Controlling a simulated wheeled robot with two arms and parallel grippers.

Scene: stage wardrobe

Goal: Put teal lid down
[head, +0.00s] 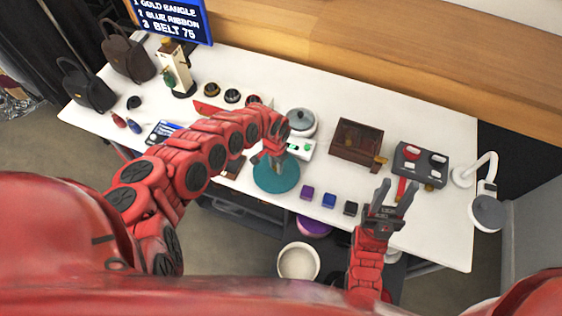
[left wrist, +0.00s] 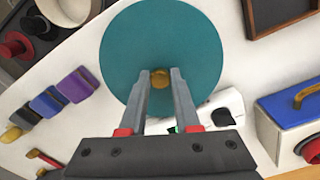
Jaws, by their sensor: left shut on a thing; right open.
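The teal lid (head: 276,176) is a flat round disc near the front edge of the white table in the head view. It also shows in the left wrist view (left wrist: 195,50), with a small gold knob (left wrist: 160,80) at its middle. My left gripper (head: 274,158) is above the lid, and its fingers (left wrist: 160,76) are shut on the knob. Whether the lid touches the table or hangs just above it, I cannot tell. My right gripper (head: 393,198) is open and empty near the front edge, right of the lid.
Purple (head: 307,192), blue (head: 329,200) and black (head: 351,208) small boxes stand right of the lid. A brown box (head: 357,141), a dark tray (head: 420,165) and a lamp (head: 487,211) are further right. A white bin (head: 298,262) is below the front edge.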

